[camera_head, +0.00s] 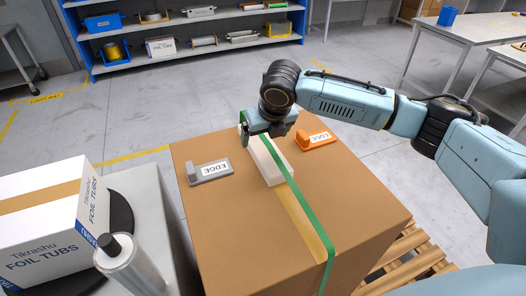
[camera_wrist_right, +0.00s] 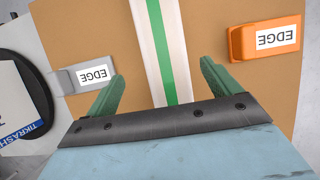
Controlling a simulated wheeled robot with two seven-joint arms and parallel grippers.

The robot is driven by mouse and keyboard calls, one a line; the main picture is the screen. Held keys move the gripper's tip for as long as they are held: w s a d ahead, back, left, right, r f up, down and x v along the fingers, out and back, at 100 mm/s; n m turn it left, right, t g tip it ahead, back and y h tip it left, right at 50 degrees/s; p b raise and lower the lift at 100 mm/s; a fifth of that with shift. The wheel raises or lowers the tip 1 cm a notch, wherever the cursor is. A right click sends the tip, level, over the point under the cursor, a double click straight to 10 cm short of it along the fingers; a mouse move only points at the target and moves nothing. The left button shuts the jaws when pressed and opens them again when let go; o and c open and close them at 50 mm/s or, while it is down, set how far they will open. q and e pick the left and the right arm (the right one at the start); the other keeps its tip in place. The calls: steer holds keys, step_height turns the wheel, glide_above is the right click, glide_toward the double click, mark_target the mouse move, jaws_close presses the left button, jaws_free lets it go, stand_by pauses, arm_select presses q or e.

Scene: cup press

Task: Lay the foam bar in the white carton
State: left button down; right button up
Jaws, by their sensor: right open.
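A long white bar (camera_head: 262,158), which looks like the foam bar, lies on top of a big brown cardboard box. A green strap (camera_head: 304,205) runs over it lengthwise. In the right wrist view the white bar (camera_wrist_right: 144,30) shows on both sides of the strap. My right gripper (camera_head: 264,138) is above the bar's far part; its open fingers (camera_wrist_right: 162,75) are on either side of the bar, with nothing between them gripped. A white carton (camera_head: 40,235) marked "FOIL TUBS" stands at the left, its visible top taped over with a tan strip. My left gripper is out of view.
A grey EDGE piece (camera_head: 209,172) and an orange EDGE piece (camera_head: 315,139) lie on the brown box (camera_head: 225,225), either side of the strap. A wrapped roll (camera_head: 130,265) stands beside the carton on a grey surface. A wooden pallet (camera_head: 405,262) shows at lower right. Shelves stand behind.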

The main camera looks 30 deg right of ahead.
mark_target(263, 145)
steer(key=shift+d+b+x, duration=0.15)
steer(key=shift+b+x, duration=0.1)
steer(key=shift+x, duration=1.25)
steer(key=shift+d+b+x, duration=0.2)
steer(key=shift+b+x, duration=0.05)
steer(key=shift+x, duration=1.25)
steer(key=shift+w, duration=0.15)
steer(key=shift+c, duration=0.4)
steer(key=shift+r, duration=0.1)
steer(key=c, duration=1)
steer(key=shift+c, duration=0.2)
